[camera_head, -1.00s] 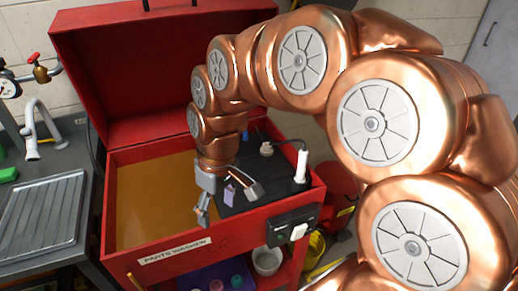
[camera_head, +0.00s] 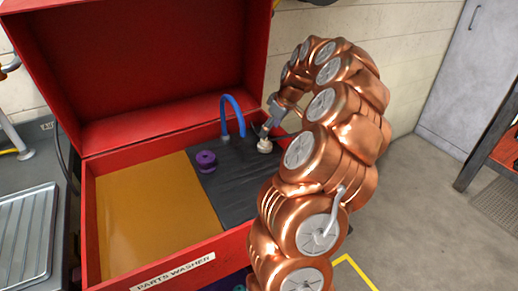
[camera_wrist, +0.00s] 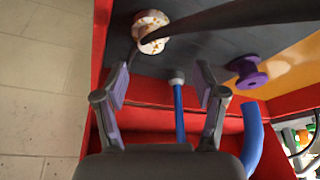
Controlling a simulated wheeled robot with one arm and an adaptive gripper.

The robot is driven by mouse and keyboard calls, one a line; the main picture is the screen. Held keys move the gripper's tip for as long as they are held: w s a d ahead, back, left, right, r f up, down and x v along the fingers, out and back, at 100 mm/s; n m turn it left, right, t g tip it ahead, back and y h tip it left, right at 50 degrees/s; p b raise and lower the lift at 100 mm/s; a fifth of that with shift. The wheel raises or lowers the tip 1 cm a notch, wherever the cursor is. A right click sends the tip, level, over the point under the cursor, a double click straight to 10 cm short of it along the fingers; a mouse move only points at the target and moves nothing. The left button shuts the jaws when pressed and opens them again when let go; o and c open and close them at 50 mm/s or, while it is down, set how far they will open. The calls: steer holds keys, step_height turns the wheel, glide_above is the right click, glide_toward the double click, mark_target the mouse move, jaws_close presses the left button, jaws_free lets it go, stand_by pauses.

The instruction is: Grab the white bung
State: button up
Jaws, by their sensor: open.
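A small whitish round piece (camera_head: 264,146), which looks like the white bung, sits on the dark shelf of the red parts washer. In the wrist view its top (camera_wrist: 151,20) shows brownish marks, and a dark cord or hose crosses beside and partly over it. My gripper (camera_wrist: 162,84) is open and empty, and the piece lies ahead of the fingertips, apart from them. In the head view my gripper (camera_head: 268,124) is just above and behind the piece, partly hidden by my arm.
A purple spool-shaped piece (camera_head: 206,161) stands on the dark shelf (camera_head: 235,195); it also shows in the wrist view (camera_wrist: 247,73). A curved blue spout (camera_head: 232,101) rises behind the shelf. The tan basin (camera_head: 150,220) lies left. The red lid (camera_head: 140,60) stands open.

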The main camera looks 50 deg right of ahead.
mark_target(266, 140)
steer(key=shift+w+d+f, duration=0.1)
steer(key=shift+d+f, duration=0.55)
steer(key=shift+f, duration=0.2)
steer(key=shift+p+x, duration=0.3)
steer(key=shift+x, duration=0.95)
steer(key=shift+p+x, duration=0.3)
steer(key=shift+x, duration=2)
steer(key=shift+r, duration=0.1)
steer(key=c, duration=1.2)
steer(key=shift+c, duration=0.2)
